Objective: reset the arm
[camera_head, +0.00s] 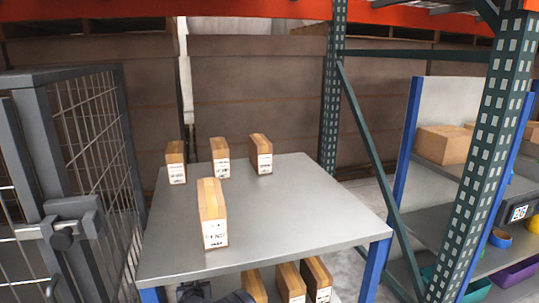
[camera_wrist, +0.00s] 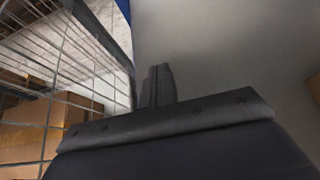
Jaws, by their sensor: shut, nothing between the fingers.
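My gripper (camera_wrist: 157,86) shows in the wrist view as dark fingers close together, with nothing between them. Wire mesh is to its left, and a plain grey surface is beyond it and to its right. In the head view dark parts that look like my arm show at the bottom edge, in front of the grey table (camera_head: 290,215); the fingers cannot be made out clearly there.
A box (camera_head: 213,215) stands on the table nearer the front, with three more (camera_head: 220,158) behind it. More boxes (camera_head: 290,283) are below the tabletop. A mesh cage (camera_head: 90,150) is left, a rack post (camera_head: 490,140) and shelves right. The table's right half is clear.

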